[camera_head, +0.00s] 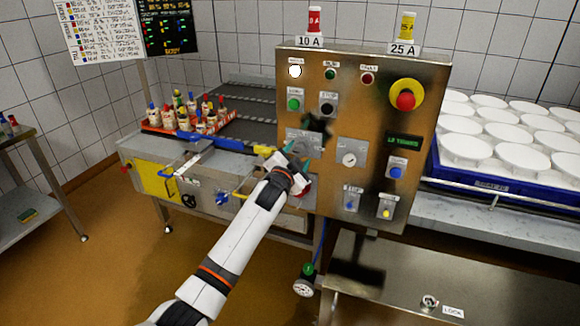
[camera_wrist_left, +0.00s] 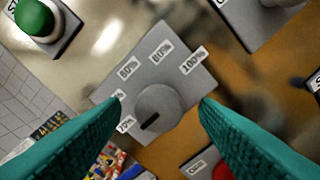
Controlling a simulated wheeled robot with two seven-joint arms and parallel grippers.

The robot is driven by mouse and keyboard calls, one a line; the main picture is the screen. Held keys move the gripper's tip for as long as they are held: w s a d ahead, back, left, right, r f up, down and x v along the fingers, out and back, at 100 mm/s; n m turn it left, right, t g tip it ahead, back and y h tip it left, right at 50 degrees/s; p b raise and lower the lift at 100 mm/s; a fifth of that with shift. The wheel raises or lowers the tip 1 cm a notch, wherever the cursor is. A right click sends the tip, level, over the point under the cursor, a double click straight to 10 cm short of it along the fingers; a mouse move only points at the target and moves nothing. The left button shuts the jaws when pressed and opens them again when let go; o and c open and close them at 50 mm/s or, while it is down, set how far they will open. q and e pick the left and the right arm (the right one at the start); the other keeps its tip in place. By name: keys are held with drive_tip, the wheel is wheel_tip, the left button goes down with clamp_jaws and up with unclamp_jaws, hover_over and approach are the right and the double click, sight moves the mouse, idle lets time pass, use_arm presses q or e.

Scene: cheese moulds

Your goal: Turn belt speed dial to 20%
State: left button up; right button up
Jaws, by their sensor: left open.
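The belt speed dial (camera_wrist_left: 160,108) is a round grey knob on a grey plate (camera_wrist_left: 188,62) in the left wrist view. Its dark pointer mark is at the lower left. The plate carries labels including 100%, 80% and 60%; lower ones are partly hidden by a finger. My left gripper (camera_wrist_left: 163,102) is open, its teal fingers on either side of the knob with gaps showing; contact is not visible. In the head view my left gripper (camera_head: 299,156) is at the steel control panel (camera_head: 340,110) and hides the knob. My right gripper is not in view.
A green button (camera_wrist_left: 36,20) is at the upper left of the wrist view, and a red button (camera_wrist_left: 222,171) at the bottom. The panel has a red emergency stop (camera_head: 405,100) and another dial (camera_head: 349,159). A blue tray (camera_head: 500,190) of white moulds stands at right.

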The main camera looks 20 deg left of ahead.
use_arm(q)
drive_tip(key=s, duration=1.1)
drive_tip(key=shift+s+a+b, duration=0.2)
drive_tip(key=shift+s+b, duration=0.05)
drive_tip(key=shift+b, duration=0.15)
wheel_tip(320, 180, down, 22)
drive_tip(key=s+a+n+g, duration=0.1)
drive_tip(key=s+n+g, duration=0.1)
drive_tip(key=s+g, duration=0.15)
drive_tip(key=s+f+n+g, duration=0.1)
drive_tip(key=s+f+g, duration=0.1)
drive_tip(key=s+f, duration=0.35)
drive_tip(key=s+f+g, duration=0.2)
drive_tip(key=s+f, duration=0.1)
drive_tip(key=f, duration=0.6)
drive_tip(key=s+f+n+g, duration=0.1)
drive_tip(key=s+f+g, duration=0.1)
drive_tip(key=s+f, duration=0.45)
drive_tip(key=s+f+n+g, duration=0.1)
drive_tip(key=s+f+g, duration=0.1)
drive_tip(key=s+f, duration=0.5)
drive_tip(key=s+f+n+g, duration=0.1)
drive_tip(key=s+f+g, duration=0.2)
drive_tip(key=s, duration=1.6)
drive_tip(key=s+f+g, duration=0.2)
drive_tip(key=s+f, duration=0.8)
drive_tip(key=s, duration=0.2)
drive_tip(key=shift+s+d+f+n+y, duration=0.25)
drive_tip(key=shift+s+f+n+y, duration=0.05)
drive_tip(key=shift+s+f+n, duration=0.1)
